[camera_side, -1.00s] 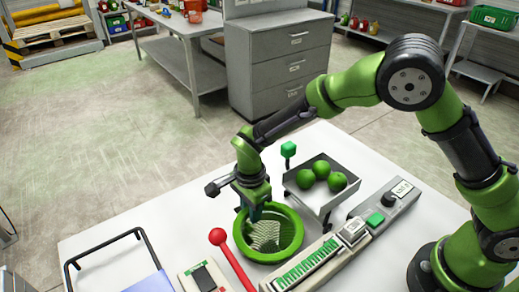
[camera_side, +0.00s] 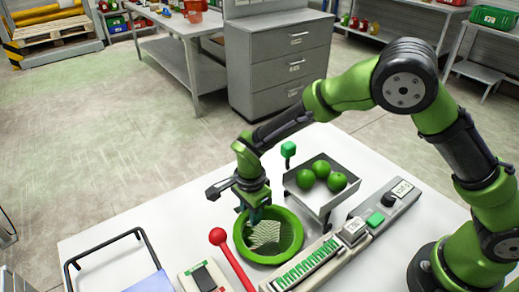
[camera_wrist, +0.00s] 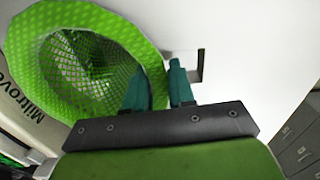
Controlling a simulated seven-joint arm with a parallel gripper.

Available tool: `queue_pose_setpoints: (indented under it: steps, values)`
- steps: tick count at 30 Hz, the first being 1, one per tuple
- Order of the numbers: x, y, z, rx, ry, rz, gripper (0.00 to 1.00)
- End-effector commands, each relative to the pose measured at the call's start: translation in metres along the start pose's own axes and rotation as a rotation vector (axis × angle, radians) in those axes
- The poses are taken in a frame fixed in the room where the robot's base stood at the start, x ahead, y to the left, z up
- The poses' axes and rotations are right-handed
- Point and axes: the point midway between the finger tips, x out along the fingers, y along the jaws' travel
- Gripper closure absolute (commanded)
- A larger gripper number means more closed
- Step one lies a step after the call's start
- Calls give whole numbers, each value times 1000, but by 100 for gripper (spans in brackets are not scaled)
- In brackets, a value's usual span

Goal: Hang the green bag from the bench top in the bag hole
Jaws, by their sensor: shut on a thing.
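The green bag (camera_side: 294,222) is a mesh net with a wide bright-green rim. In the side view it sits at the front middle of the white bench top, its mouth facing up. It also shows in the wrist view (camera_wrist: 105,25), at upper left. My gripper (camera_side: 256,213) points down at the bag's far-left rim. In the wrist view its teal fingers (camera_wrist: 165,85) are close together at the rim's right edge, shut on it. The bag hole is not clearly visible; I cannot tell whether the bag's underside rests on the bench or over an opening.
A grey tray (camera_side: 318,207) with green balls stands right of the bag. A red-knobbed lever (camera_side: 218,237) is close on its left. A machine with a green-striped strip (camera_side: 304,268) lies in front right. A black wire frame (camera_side: 105,246) is at lower left.

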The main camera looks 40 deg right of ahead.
Motion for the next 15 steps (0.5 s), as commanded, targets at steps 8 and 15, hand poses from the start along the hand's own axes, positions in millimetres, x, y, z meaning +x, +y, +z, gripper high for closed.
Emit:
queue_pose_setpoints:
  steps: [8,15]
  values:
    - [6,0,0,1,1,2,100]
    - [11,0,0,0,1,0,100]
